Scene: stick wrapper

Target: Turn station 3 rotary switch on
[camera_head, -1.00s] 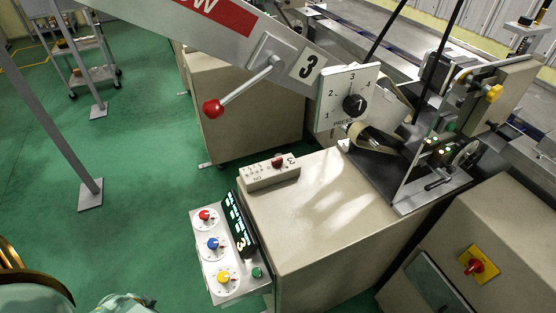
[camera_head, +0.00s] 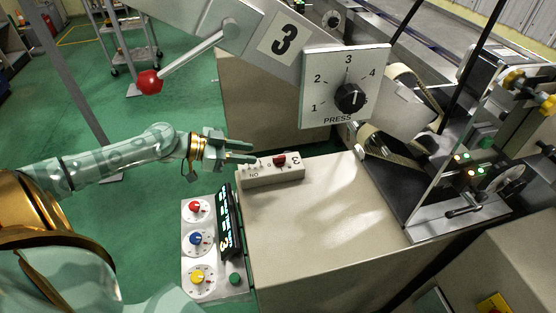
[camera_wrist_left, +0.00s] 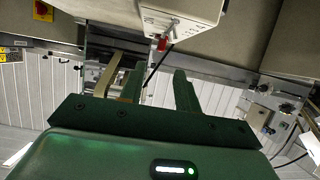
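The station 3 switch box (camera_head: 262,176), a small beige box marked 3 and ON, sits on the near left edge of the cabinet top. Its red rotary knob (camera_head: 280,160) is on the upper side; its exact setting is too small to read. My left gripper (camera_head: 249,151) is just left of the box, pointing right towards the knob, apart from it as far as I can tell. In the left wrist view the fingers (camera_wrist_left: 157,78) are spread and empty, with the red knob (camera_wrist_left: 162,43) and box (camera_wrist_left: 182,14) beyond them. My right gripper is not in view.
A PRESS dial panel (camera_head: 345,85) stands behind the box. A red-ball lever (camera_head: 150,82) hangs above my left arm. A panel with red, blue and yellow knobs (camera_head: 197,240) is below the gripper.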

